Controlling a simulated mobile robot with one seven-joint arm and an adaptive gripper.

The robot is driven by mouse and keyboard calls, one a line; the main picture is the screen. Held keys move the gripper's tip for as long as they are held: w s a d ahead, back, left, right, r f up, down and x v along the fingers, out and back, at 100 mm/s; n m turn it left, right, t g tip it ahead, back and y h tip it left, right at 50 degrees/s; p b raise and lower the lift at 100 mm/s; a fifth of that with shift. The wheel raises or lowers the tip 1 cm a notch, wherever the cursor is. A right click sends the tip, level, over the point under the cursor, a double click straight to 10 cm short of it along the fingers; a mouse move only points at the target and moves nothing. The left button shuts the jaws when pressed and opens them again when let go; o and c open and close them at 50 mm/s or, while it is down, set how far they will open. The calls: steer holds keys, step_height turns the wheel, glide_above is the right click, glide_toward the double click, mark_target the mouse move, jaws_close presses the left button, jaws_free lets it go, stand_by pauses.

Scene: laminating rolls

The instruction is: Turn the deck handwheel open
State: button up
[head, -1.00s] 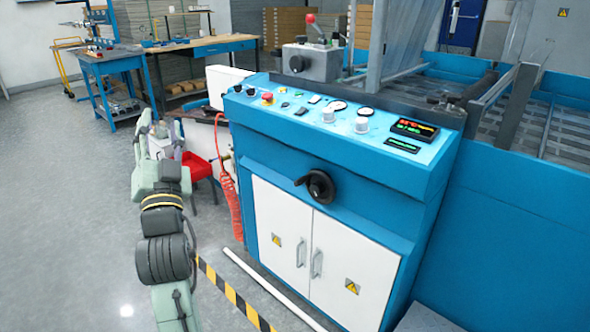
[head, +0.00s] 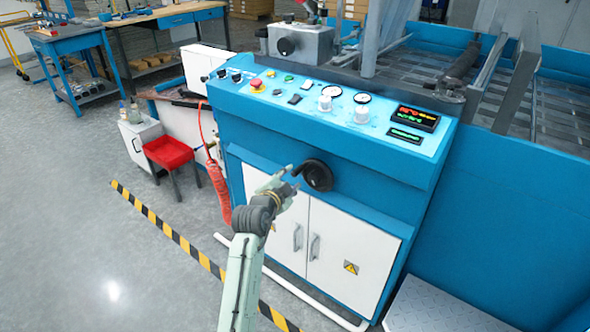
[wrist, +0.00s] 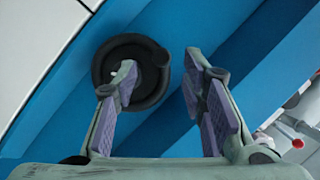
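The black handwheel (head: 319,176) is on the blue front of the machine, above the white doors, with its crank knob toward the upper left. My gripper (head: 286,178) is just left of the wheel in the head view, its fingers pointing toward it. In the wrist view the handwheel (wrist: 103,62) is a dark ring with a knob at its right. My gripper (wrist: 161,72) is open there, with purple-padded fingers. The left finger overlaps the ring and the right finger is beyond the knob. I cannot tell whether a finger touches the wheel.
The control panel (head: 300,112) with knobs and a red button overhangs above the wheel. White cabinet doors (head: 330,240) with handles are below. A coiled red hose (head: 217,180) and a red stool (head: 172,152) are at the left. A striped floor line (head: 165,230) crosses clear floor.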

mark_target(294, 175)
steer(key=shift+p+x, duration=0.6)
steer(key=shift+x, duration=2.2)
steer(key=shift+c, duration=0.4)
jaws_close()
